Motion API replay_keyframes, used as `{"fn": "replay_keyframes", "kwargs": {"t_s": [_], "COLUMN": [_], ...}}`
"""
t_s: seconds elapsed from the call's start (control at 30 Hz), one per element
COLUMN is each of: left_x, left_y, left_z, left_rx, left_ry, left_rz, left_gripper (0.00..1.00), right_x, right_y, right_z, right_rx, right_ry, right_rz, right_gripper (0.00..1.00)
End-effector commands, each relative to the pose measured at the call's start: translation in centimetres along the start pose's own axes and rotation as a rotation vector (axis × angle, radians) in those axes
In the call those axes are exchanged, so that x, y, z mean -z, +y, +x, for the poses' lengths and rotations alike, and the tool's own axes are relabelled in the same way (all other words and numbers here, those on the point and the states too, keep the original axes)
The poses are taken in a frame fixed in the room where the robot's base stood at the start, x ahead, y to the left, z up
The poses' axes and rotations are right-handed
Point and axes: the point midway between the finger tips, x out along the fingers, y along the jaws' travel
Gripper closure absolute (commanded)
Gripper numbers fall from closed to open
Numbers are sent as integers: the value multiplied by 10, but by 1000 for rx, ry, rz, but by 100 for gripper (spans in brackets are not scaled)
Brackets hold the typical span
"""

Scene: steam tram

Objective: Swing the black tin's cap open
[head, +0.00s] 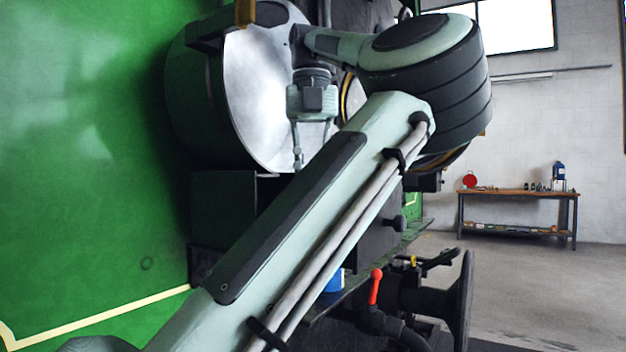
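My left arm crosses the picture from the bottom left. Its gripper (312,155) points down in front of a large round pale disc (258,95). Its two fingers are apart, with nothing seen between them; the lower part of the right finger is hidden behind my arm. I cannot make out a black tin or its cap for sure; my arm covers much of the middle. My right gripper is not in view.
A green panelled wall (80,150) fills the left. A dark ledge (345,290) holds a partly hidden blue-and-white can (334,281). A red-handled lever (375,287) rises below. A workbench (516,194) stands far right, with open floor before it.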

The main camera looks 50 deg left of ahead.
Motion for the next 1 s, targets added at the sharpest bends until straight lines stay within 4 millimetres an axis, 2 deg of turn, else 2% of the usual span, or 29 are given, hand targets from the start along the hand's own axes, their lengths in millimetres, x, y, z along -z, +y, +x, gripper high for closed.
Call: {"fn": "replay_keyframes", "kwargs": {"t_s": [0.57, 0.6, 0.73, 1.0], "left_x": [-1, -1, -1, -1], "left_y": [1, 1, 1, 0], "left_z": [0, 0, 0, 0], "left_rx": [0, 0, 0, 0], "left_ry": [-1, -1, -1, 0], "left_rz": [31, 31, 30, 30], "left_gripper": [100, 79, 62, 62], "right_x": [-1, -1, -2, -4], "right_y": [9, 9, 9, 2], "right_z": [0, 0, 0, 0], "right_rx": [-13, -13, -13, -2], "right_ry": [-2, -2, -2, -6], "right_rz": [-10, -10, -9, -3], "right_gripper": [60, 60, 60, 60]}}
